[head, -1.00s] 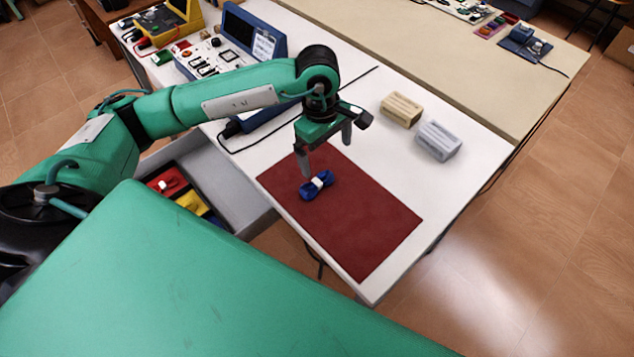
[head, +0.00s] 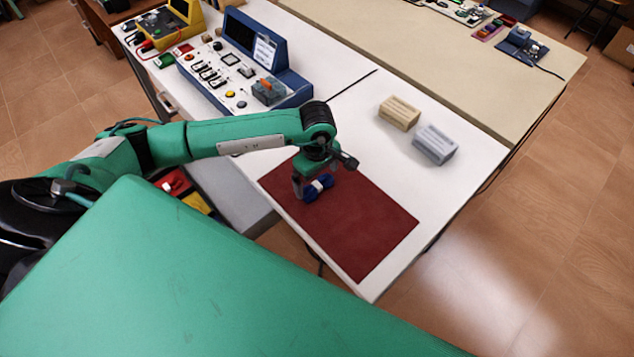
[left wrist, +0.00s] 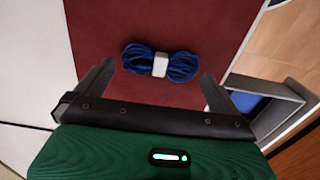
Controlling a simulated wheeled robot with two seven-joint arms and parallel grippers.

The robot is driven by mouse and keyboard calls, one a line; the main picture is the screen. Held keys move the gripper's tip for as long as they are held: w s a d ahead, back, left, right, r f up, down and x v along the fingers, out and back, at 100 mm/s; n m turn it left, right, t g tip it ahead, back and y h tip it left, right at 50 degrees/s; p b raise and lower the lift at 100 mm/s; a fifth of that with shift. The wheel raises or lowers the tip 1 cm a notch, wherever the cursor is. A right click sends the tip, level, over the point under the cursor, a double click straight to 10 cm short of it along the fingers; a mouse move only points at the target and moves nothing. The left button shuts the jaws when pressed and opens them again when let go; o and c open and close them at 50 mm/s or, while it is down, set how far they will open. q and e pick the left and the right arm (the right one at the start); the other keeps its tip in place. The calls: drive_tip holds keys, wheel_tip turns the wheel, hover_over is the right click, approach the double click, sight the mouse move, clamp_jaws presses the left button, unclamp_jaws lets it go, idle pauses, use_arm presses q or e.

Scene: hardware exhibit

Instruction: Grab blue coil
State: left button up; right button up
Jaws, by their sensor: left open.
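The blue coil (head: 318,187) is a bundle of blue cable with a white band round its middle. It lies on the dark red mat (head: 365,230) on the white table. My left gripper (head: 318,186) is low over it, with one finger beside the coil's left end; the other finger is mostly hidden in the head view. In the left wrist view the coil (left wrist: 160,64) lies ahead of and between the two spread fingers of my left gripper (left wrist: 158,88), which is open and empty. My right gripper is not in view.
A beige block (head: 399,112) and a grey block (head: 435,144) stand on the table behind the mat. A blue control panel (head: 245,70) stands at the back left. An open drawer (head: 235,195) with coloured bins is at the table's left side. The mat's right part is clear.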

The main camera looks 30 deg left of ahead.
sight(317, 186)
use_arm(q)
drive_tip(key=shift+f, duration=1.15)
drive_tip(key=c, duration=0.6)
drive_tip(key=shift+r, duration=0.1)
